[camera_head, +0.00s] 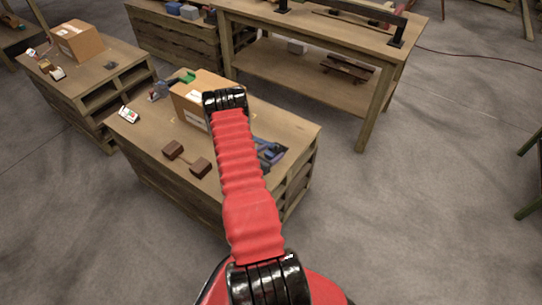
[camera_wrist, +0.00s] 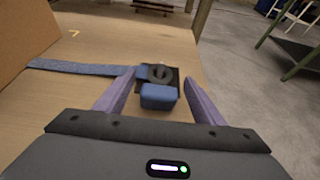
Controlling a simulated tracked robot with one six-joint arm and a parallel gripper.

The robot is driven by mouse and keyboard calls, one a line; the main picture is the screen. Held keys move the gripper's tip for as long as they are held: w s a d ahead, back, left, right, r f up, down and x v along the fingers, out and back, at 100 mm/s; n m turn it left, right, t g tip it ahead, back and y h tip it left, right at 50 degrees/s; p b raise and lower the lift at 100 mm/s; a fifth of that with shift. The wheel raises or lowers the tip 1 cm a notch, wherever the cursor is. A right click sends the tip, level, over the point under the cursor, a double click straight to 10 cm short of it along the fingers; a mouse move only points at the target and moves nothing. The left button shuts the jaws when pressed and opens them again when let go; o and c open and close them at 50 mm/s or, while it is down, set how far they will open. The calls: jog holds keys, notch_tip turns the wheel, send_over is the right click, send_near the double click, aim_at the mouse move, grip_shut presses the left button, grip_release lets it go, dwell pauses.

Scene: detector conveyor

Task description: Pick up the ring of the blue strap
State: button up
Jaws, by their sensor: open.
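The blue strap (camera_wrist: 80,67) lies on the wooden tabletop in the wrist view and runs from the left to a dark square piece. On that piece sits a dark round part (camera_wrist: 160,73), which looks like the ring. A blue block (camera_wrist: 158,97) is in front of it. My gripper (camera_wrist: 160,88) is open, with its two purple fingers to either side of the block and the dark piece, and nothing is held. In the head view the blue strap (camera_head: 270,152) shows at the table's right end, partly hidden by my red arm.
A cardboard box (camera_head: 192,105) stands on the same table (camera_head: 140,139), left of the strap. A taller workbench (camera_head: 300,32) stands behind.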

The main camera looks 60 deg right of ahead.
jog(key=shift+c, duration=0.2)
jog(key=c, duration=1.2)
jog(key=shift+r, duration=5.05)
